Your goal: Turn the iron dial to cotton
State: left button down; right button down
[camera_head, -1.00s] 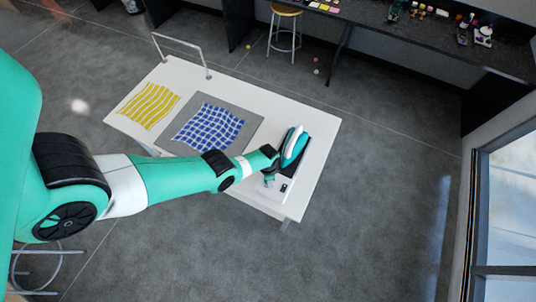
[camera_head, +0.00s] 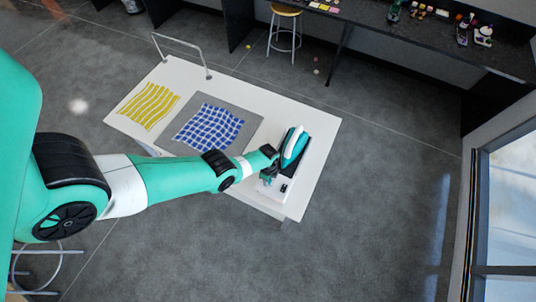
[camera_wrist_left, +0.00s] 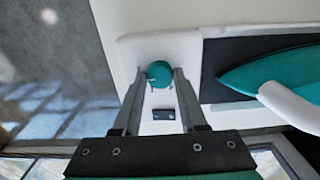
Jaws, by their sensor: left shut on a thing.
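The teal and white iron (camera_head: 295,146) rests on its dark plate at the right end of the white table; it also shows at the right of the left wrist view (camera_wrist_left: 275,80). A round teal dial (camera_wrist_left: 159,74) sits on the white base (camera_wrist_left: 191,48) beside the dark plate. My left gripper (camera_wrist_left: 161,76) is shut on the dial, one finger on each side of it. In the head view the left gripper (camera_head: 268,174) is over the near end of the base and partly hides it. My right gripper is not in view.
A blue checked cloth (camera_head: 209,128) lies on a grey mat (camera_head: 246,117) left of the iron. A yellow striped cloth (camera_head: 149,105) lies at the table's left end. A metal rail (camera_head: 181,42) rises at the far edge. A black switch (camera_wrist_left: 164,114) is near the dial.

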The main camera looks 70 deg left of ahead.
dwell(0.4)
pick_arm(q)
jog(key=shift+c, duration=2.2)
grip_release()
